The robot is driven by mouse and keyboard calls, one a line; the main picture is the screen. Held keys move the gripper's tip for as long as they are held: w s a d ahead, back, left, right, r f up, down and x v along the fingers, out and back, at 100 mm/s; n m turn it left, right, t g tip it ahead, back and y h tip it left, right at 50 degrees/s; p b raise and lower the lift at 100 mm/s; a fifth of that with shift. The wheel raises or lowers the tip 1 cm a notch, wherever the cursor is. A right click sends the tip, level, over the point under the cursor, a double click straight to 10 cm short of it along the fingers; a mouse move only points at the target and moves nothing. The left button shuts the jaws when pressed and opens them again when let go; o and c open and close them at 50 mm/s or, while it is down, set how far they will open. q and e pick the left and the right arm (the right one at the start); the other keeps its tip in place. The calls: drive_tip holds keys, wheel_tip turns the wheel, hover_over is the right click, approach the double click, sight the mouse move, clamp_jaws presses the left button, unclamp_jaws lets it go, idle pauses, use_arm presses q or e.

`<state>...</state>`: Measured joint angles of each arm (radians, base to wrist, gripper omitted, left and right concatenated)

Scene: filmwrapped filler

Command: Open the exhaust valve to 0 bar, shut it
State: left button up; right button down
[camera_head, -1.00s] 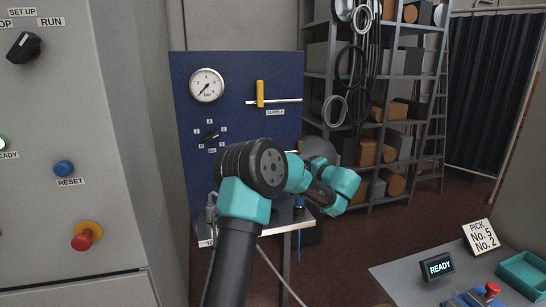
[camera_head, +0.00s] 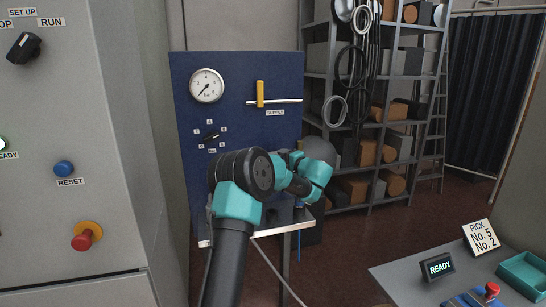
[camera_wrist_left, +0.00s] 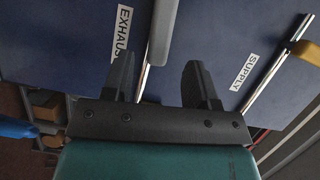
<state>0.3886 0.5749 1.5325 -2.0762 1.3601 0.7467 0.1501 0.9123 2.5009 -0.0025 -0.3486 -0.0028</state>
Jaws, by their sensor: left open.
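The blue panel (camera_head: 235,70) carries a round gauge (camera_head: 207,85), its needle pointing to the lower left; its numbers are too small to read surely. My left arm covers the panel's lower right in the head view and hides the exhaust valve and gripper there. In the left wrist view my left gripper (camera_wrist_left: 160,88) is open. A pale pipe runs behind and between its fingers, with a grey-blue handle (camera_wrist_left: 160,38) lying along it beside the EXHAUST label (camera_wrist_left: 122,32). Contact is not visible. My right gripper is not in view.
The yellow supply handle (camera_head: 260,93) stands across its pipe; it also shows in the wrist view (camera_wrist_left: 307,52). A dial (camera_head: 211,136) sits below the gauge. A grey cabinet (camera_head: 75,200) flanks the left. A narrow shelf (camera_head: 285,224) juts out below the panel.

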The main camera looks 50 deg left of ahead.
use_arm(q)
drive_tip(key=a, duration=0.7)
drive_tip(key=shift+w+f, duration=0.15)
drive_tip(key=shift+w, duration=0.05)
drive_tip(key=shift+d, duration=0.1)
drive_tip(key=shift+c, duration=0.3)
clamp_jaws()
